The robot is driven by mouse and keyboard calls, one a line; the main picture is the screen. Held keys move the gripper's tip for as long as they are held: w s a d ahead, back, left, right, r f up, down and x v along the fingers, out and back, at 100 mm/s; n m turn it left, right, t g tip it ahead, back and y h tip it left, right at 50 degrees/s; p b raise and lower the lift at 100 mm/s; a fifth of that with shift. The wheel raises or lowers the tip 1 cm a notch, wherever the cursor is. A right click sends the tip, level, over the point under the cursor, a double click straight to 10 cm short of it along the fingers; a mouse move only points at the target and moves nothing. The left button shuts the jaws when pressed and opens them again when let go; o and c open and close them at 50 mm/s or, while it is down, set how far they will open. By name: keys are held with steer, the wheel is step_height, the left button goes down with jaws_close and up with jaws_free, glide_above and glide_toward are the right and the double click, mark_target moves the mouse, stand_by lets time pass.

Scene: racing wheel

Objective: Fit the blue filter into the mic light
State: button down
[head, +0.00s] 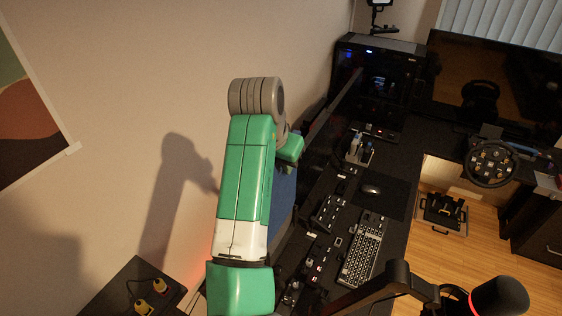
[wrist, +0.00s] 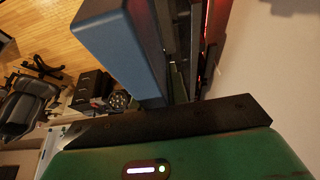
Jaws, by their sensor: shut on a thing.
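The blue filter (wrist: 118,52) is a flat blue slab, large in the wrist view at upper centre. My gripper (wrist: 178,75) is shut on it, with the dark bar of the gripper just below. In the head view, a blue surface (head: 282,203) shows beside my green arm, over the left part of the desk; my gripper there is mostly hidden by the arm. I cannot clearly pick out the mic light. A black microphone (head: 499,296) with a red glowing ring is at the lower right of the head view, on a black boom arm (head: 370,290).
The black desk (head: 392,215) holds a keyboard (head: 362,247), a mouse (head: 371,190) and small control boxes (head: 328,212). A dark PC case (head: 378,80), a monitor (head: 490,85) and a racing wheel (head: 491,163) stand farther back.

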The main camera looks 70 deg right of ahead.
mark_target(281, 188)
steer(key=shift+f+b, duration=1.1)
steer(key=shift+f, duration=2.9)
steer(key=shift+r, duration=0.15)
